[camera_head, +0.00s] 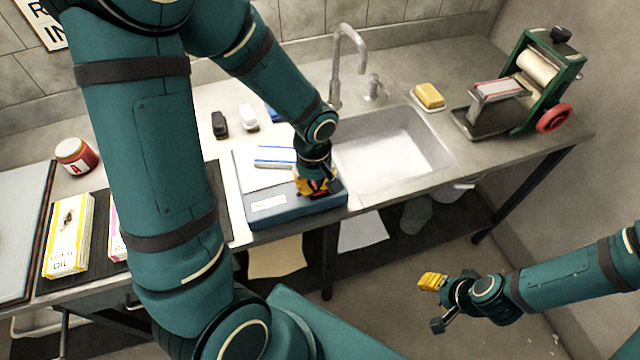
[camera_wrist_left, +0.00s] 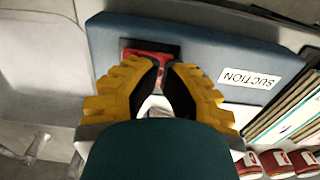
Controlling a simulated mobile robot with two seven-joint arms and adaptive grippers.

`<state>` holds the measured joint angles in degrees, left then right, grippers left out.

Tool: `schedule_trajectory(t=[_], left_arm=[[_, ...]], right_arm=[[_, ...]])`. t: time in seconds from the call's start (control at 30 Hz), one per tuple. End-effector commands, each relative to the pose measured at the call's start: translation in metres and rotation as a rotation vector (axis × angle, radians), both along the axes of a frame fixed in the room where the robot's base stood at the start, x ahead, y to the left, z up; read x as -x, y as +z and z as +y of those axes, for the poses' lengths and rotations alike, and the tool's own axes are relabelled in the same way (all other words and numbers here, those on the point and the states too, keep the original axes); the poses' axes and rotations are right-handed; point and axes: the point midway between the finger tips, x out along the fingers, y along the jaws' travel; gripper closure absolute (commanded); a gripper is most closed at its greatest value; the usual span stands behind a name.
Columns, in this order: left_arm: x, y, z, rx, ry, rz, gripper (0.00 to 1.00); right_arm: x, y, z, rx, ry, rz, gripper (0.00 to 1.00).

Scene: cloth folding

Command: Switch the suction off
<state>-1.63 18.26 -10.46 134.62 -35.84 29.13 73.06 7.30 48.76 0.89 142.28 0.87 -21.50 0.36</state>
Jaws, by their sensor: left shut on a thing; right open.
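The suction unit is a blue box (camera_head: 300,209) at the front of the counter, with a white label. In the left wrist view the label on the blue box (camera_wrist_left: 215,50) reads SUCTION. A red switch (camera_wrist_left: 150,56) sits in a dark recess on it. My left gripper (camera_head: 314,188) is down at the blue box. In the left wrist view its yellow fingers (camera_wrist_left: 166,66) close on the red switch and hide part of it. My right gripper (camera_head: 435,295) is open and empty, out in front of the counter at the lower right.
A white sheet (camera_head: 262,174) lies on the unit's top, with a blue-edged strip (camera_head: 275,157) near my left gripper. A sink (camera_head: 392,155) with a tap (camera_head: 340,60) is to the right. A green roller machine (camera_head: 545,75) stands further right. Boxes (camera_head: 70,235) lie at left.

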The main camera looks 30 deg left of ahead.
Motion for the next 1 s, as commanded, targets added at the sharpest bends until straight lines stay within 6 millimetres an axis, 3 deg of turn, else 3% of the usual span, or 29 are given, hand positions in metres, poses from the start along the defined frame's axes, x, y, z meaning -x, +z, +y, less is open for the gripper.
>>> schedule_trajectory(t=[1.0], left_arm=[[0.0, 0.067, 0.0, 0.001, 0.001, 0.001, 1.0]], right_arm=[[0.0, 0.046, 0.0, 0.0, 0.0, 0.0, 0.53]])
